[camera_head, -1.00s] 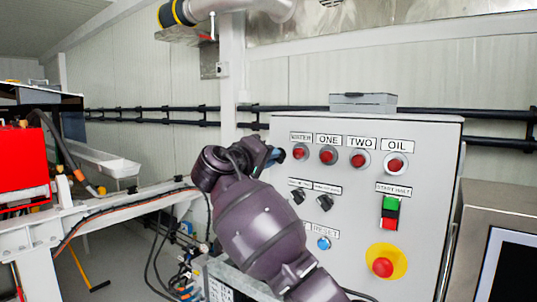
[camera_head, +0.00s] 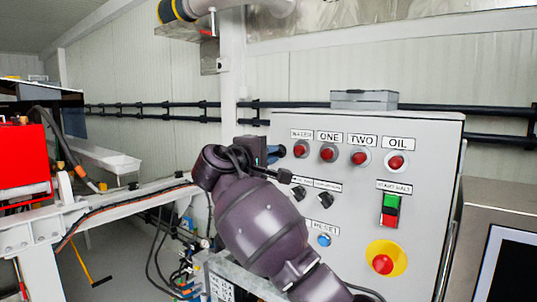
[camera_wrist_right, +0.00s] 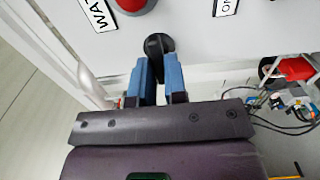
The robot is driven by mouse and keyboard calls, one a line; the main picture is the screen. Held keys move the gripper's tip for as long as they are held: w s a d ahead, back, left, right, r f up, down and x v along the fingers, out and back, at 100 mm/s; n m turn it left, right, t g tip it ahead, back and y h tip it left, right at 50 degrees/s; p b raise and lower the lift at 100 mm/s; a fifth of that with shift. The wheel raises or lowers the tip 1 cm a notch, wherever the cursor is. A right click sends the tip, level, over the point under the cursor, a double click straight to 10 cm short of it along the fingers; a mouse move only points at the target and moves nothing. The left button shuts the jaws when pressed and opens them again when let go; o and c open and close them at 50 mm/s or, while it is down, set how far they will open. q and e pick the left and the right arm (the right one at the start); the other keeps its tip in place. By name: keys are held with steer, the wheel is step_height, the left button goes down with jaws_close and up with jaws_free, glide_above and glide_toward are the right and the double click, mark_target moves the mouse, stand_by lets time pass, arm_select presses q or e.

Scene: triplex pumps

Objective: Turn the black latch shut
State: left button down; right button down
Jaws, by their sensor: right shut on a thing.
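The black latch (camera_wrist_right: 157,43) shows in the right wrist view on the pale side of the grey control cabinet (camera_head: 345,265). It is a rounded black piece with a raised bar. My right gripper (camera_wrist_right: 158,60) has its two blue fingers on either side of the bar and is shut on it. In the head view the right gripper (camera_head: 276,155) is at the cabinet's upper left edge, mostly hidden behind my own wrist. The latch cannot be made out surely there. My left gripper is not in view.
The cabinet front carries a row of red buttons (camera_head: 328,153), black selector knobs (camera_head: 326,200), a blue button (camera_head: 324,241) and a red stop button (camera_head: 383,264). My right forearm covers its lower left. Hoses and cables (camera_head: 187,262) hang left of it.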

stand_by(0.3)
steer(key=c, duration=1.2)
jaws_free()
steer(key=shift+o, duration=0.2)
